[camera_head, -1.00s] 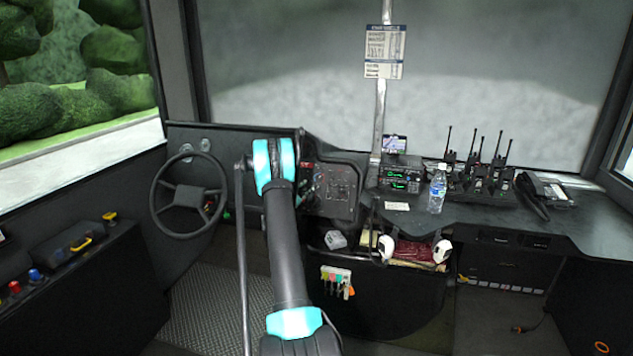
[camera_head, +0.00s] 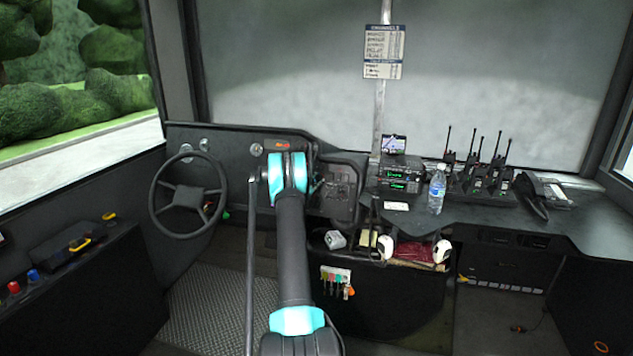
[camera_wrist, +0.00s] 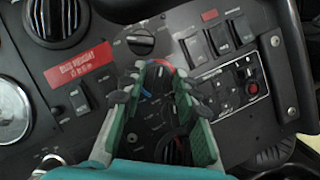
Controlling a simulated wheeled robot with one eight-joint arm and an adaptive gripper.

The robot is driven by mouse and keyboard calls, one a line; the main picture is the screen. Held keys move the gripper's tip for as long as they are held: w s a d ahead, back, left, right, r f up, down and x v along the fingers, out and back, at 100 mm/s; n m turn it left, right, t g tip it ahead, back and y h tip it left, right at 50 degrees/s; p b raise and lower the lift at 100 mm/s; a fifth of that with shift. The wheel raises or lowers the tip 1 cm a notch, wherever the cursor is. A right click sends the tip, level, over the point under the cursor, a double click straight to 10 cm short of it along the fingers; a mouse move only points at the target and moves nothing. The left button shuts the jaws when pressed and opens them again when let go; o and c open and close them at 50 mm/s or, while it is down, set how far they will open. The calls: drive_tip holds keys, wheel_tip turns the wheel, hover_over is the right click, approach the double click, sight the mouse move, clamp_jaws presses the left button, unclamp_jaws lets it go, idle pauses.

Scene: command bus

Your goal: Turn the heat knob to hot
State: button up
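In the wrist view, my gripper (camera_wrist: 158,76) has its two green and grey fingers spread apart over the dashboard panel. Between the fingertips is a dark dial area with a red and blue arc (camera_wrist: 165,68), which looks like the heat knob's scale. The heat knob itself is dark and hard to make out between the fingers; I cannot tell whether they touch it or where it points. Another round black knob (camera_wrist: 141,41) sits just above the fingertips. In the head view, my arm hides the gripper and the knobs.
Rocker switches (camera_wrist: 219,37), a red label (camera_wrist: 80,66) and a red-button panel (camera_wrist: 240,88) surround the fingers. A round air vent (camera_wrist: 58,18) is at upper left. In the head view, the steering wheel (camera_head: 187,197) stands left of my arm and a water bottle (camera_head: 437,191) to the right.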

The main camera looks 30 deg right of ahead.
clamp_jaws()
drive_tip(key=shift+m, duration=0.5)
drive_tip(key=shift+a+m+g, duration=0.1)
drive_tip(key=shift+m+g, duration=0.6)
drive_tip(key=shift+m, duration=0.5)
drive_tip(key=m+g, duration=0.1)
drive_tip(key=m, duration=0.1)
drive_tip(key=m+g, duration=0.1)
drive_tip(key=m, duration=0.2)
drive_tip(key=shift+r+y, duration=0.1)
drive_tip(key=shift+y, duration=0.3)
drive_tip(key=m+y, duration=0.1)
drive_tip(key=m, duration=0.2)
drive_tip(key=m+g+y, duration=0.1)
drive_tip(key=m, duration=0.2)
drive_tip(key=shift+m+y, duration=0.3)
drive_tip(key=shift+o, duration=0.3)
unclamp_jaws()
drive_tip(key=shift+w+r, duration=0.1)
